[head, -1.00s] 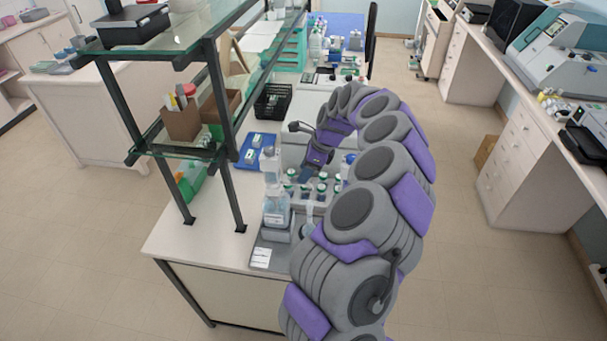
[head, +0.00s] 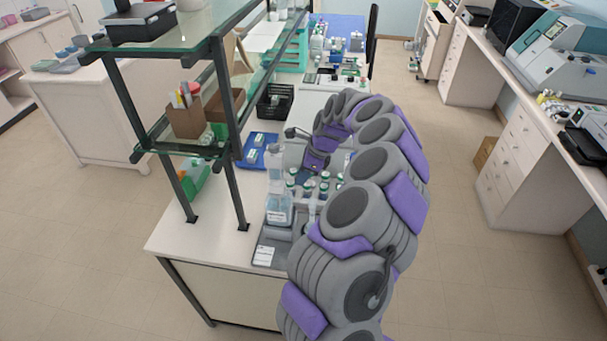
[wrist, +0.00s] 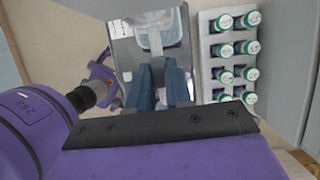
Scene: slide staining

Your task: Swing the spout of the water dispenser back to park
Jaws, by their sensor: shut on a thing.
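Part of a clear container (wrist: 158,38) shows beyond my fingertips in the wrist view. My gripper (wrist: 158,95) has two blue fingers and is shut on the spout, which is mostly hidden between them. In the head view my gripper (head: 310,172) is behind and to the right of the dispenser, and my arm covers part of the area.
Several green-capped bottles (wrist: 223,47) stand in a rack close to the right of my fingers. A dark-framed glass shelf (head: 228,130) rises at the bench's left side. A blue tray (head: 252,152) and a black basket (head: 275,101) are behind. A grey tray (head: 285,257) is in front.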

